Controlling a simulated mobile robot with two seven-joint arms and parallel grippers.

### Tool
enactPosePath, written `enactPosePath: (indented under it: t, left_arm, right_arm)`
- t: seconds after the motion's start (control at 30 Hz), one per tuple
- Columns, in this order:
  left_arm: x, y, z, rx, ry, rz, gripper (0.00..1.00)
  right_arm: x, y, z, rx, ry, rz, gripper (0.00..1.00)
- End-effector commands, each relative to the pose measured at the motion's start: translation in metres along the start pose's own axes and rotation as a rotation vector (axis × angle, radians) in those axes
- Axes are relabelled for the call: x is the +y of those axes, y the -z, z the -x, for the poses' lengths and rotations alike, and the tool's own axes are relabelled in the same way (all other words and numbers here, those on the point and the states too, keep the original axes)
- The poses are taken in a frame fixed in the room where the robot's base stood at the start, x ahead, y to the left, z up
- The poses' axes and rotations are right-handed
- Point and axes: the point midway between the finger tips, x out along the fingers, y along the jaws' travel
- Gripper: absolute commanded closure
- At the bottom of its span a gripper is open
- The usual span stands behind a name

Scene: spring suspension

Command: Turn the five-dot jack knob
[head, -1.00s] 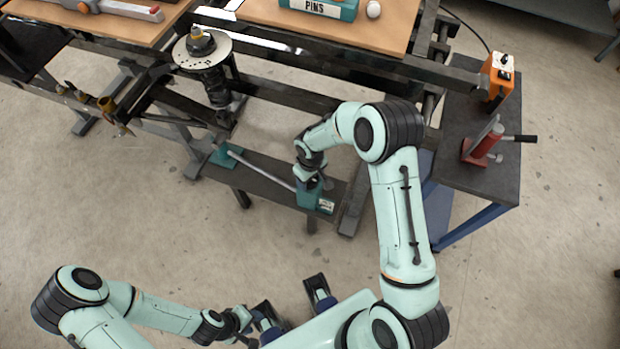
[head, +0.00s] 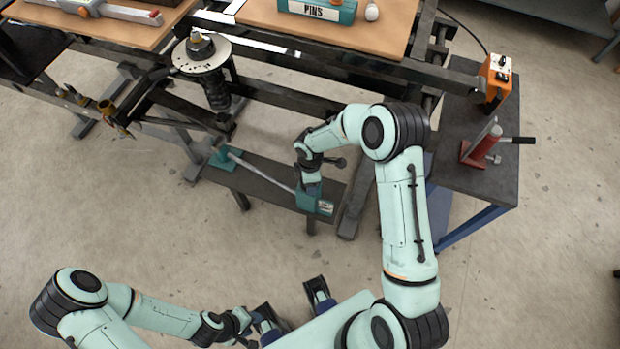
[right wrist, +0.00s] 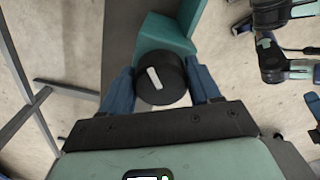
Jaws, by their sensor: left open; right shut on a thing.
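The teal jack body (head: 308,203) stands at the right end of a dark low beam in the head view, with a small label on its side. Its black round knob (right wrist: 162,80) has a white pointer bar, tilted slightly from upright in the right wrist view. My right gripper (head: 309,184) is shut on this knob, with a blue finger against each side. The gripper hides the knob in the head view. I cannot make out any dots. My left gripper (head: 252,325) is open and empty, low in the head view, far from the jack.
A coil spring with a round top plate (head: 201,54) stands at the upper left. A grey rod (head: 262,170) runs along the beam to a teal block (head: 222,157). A cart (head: 455,150) at the right carries an orange box (head: 495,78) and a red tool (head: 480,150). Open floor lies in front.

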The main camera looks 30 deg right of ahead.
Motion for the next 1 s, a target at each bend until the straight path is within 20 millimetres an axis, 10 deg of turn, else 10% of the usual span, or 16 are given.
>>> enactPosePath:
  t: [1.0]
  left_arm:
    - [0.014,0.005,0.035,0.014,-0.005,-0.005,0.57]
  right_arm:
    - [0.004,0.0,0.001,-0.001,0.001,0.824,0.68]
